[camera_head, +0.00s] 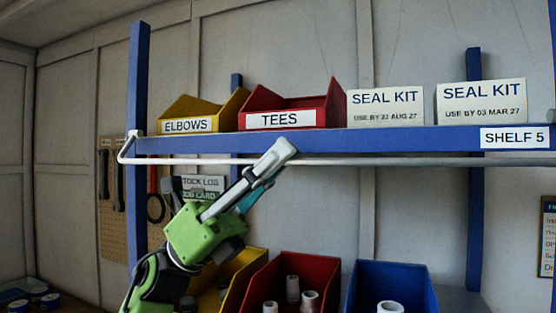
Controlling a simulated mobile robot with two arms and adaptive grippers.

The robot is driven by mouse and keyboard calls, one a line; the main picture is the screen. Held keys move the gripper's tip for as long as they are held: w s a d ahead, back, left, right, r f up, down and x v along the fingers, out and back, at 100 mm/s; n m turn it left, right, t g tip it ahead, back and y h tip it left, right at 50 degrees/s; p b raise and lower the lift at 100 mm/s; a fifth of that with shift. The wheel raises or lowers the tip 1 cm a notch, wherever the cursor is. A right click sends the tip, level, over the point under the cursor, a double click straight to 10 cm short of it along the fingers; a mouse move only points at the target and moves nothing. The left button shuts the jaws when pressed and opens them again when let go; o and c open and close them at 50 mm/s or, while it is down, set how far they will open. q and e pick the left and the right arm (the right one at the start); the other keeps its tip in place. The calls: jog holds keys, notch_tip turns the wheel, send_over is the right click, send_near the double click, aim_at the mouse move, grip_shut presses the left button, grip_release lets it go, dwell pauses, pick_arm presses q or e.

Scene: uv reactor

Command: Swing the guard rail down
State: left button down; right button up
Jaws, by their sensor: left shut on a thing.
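The guard rail (400,161) is a thin pale rod. It runs level just below the front edge of the blue shelf (400,140), and its bent left end (124,152) meets the shelf's left end. My left gripper (274,162) reaches up from below, with its fingers at the rail under the red TEES bin. It is shut on the rail, and the fingers hide a short piece of it. My right gripper is not in view.
On the shelf stand a yellow ELBOWS bin (190,109), a red TEES bin (300,105) and two white SEAL KIT boxes (385,107). Below are yellow, red and blue bins (393,285), some holding white cylinders. Blue posts (138,80) flank the shelf. A pegboard with tools hangs at left.

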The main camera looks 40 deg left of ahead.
pick_arm(q)
jog(key=shift+s+d+n+t+y+b, duration=0.15)
jog(key=shift+n+t+y, duration=0.15)
jog(key=shift+n+t, duration=0.3)
jog(key=shift+s+d+n+t+y+b, duration=0.15)
jog(key=shift+n+t+y, duration=0.2)
jog(key=shift+n, duration=0.45)
notch_tip(320, 180, up, 7)
jog(key=s+n+t+y+b, duration=0.1)
jog(key=n+t+y+b, duration=0.5)
jog(key=n+y, duration=0.6)
jog(key=shift+s+n, duration=0.25)
jog(key=shift+n, duration=2.65)
jog(key=shift+f+y, duration=0.1)
jog(key=shift+y, duration=0.25)
